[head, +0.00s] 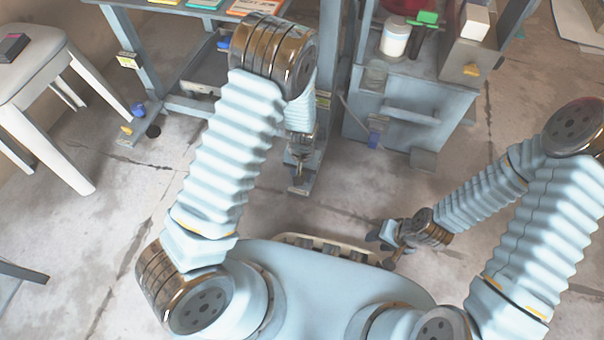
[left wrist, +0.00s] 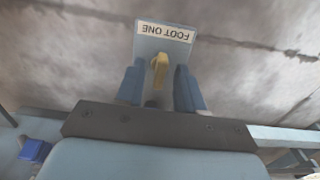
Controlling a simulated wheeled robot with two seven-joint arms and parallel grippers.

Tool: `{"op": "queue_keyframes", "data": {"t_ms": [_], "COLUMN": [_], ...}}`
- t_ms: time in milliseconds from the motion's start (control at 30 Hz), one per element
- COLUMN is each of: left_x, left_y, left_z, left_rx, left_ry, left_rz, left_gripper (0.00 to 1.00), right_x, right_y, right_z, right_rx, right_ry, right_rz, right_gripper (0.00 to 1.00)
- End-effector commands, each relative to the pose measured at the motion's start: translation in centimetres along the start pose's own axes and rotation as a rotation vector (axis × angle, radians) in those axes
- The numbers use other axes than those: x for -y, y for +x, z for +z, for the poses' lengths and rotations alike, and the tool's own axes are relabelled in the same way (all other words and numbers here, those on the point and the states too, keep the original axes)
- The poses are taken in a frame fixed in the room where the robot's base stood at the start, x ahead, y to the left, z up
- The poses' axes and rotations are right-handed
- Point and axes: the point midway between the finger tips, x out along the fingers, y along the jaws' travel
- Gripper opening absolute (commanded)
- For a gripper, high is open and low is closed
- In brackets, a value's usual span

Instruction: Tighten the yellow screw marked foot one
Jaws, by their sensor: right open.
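The yellow screw (left wrist: 160,70) stands on a blue-grey foot plate with a white label reading FOOT ONE (left wrist: 165,32), upside down in the left wrist view. My left gripper (left wrist: 160,86) is open, with one blue finger on each side of the screw and a gap on both sides. In the head view my left gripper (head: 300,150) reaches down over the foot plate (head: 302,186), and the screw is hidden there. My right gripper (head: 391,240) is open and empty, low over the floor at the right, far from the screw.
A grey frame table (head: 145,60) with coloured plates stands at the back left. A grey cabinet (head: 400,115) with a white jar (head: 395,38) and a green-topped item (head: 427,17) stands right of the foot. A white stool (head: 35,60) is at far left. The floor between is clear.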

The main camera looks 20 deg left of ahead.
Motion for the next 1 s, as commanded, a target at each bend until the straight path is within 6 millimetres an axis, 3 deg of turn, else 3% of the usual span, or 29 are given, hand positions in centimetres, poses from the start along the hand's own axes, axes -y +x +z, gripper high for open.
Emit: {"op": "queue_keyframes", "data": {"t_ms": [267, 500, 1000], "left_x": [0.01, 0.01, 0.05], "left_y": [0.12, 0.1, 0.09], "left_z": [-0.02, -0.02, -0.02], "left_rx": [-0.001, 0.0, 0.0], "left_ry": [0.0, 0.0, 0.066], "left_rz": [0.0, 0.0, 0.0], "left_gripper": [0.37, 0.0, 0.0], "right_x": [0.0, 0.0, 0.02], "right_y": [0.01, 0.01, -0.04], "right_z": [0.0, 0.0, 0.0], "right_rx": [0.0, 0.0, 0.0], "right_ry": [0.0, 0.0, 0.0], "right_rz": [0.0, 0.0, 0.0], "right_gripper": [0.43, 0.43, 0.43]}}
